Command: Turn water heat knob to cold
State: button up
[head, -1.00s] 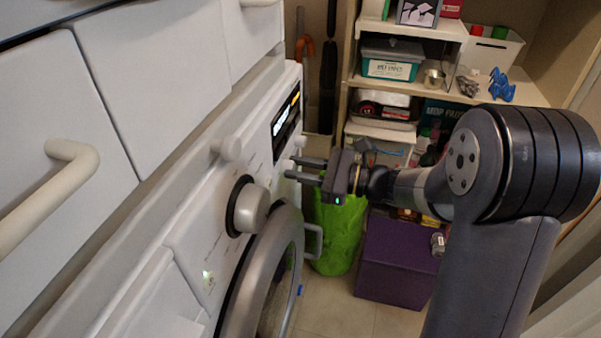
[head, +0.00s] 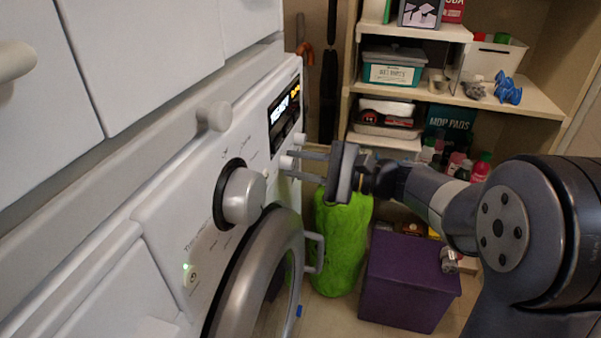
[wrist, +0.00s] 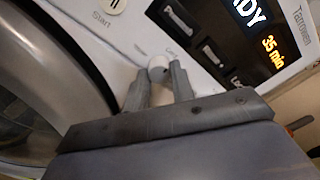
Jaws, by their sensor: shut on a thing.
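The white washing machine (head: 165,222) stands at the left with its control panel facing right. Small white knobs stick out below its display. My gripper (head: 293,163) reaches the panel from the right, at the lower small white knob (head: 286,162). In the wrist view my gripper (wrist: 158,84) has its two fingers on either side of the small white knob (wrist: 158,63), shut on it. The fingers partly hide the knob, and its label is too blurred to read. Another small white knob (head: 300,139) sits just above it. A large round dial (head: 243,196) is to the left.
The lit display (head: 284,112) reads READY and, in the wrist view, 35 min. The round door (head: 262,275) is below the dial. A white cabinet knob (head: 214,116) juts out above. A green bag (head: 341,240), purple box (head: 408,282) and shelves (head: 450,88) stand behind my arm.

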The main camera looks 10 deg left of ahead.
jog(key=shift+n, duration=0.3)
dwell(0.4)
jog(key=o, duration=1)
jog(key=d, duration=0.3)
jog(key=s+d+p, duration=0.1)
jog(key=d, duration=0.3)
jog(key=d+p, duration=0.1)
jog(key=d, duration=0.2)
jog(key=shift+s+d, duration=0.25)
jog(key=shift+d, duration=0.15)
jog(key=shift+a, duration=0.1)
jog(key=a, duration=0.3)
jog(key=w+a+b, duration=0.1)
jog(key=a, duration=0.2)
jog(key=a+b, duration=0.1)
jog(key=a, duration=0.3)
jog(key=shift+w, duration=0.2)
jog(key=shift+a, duration=0.3)
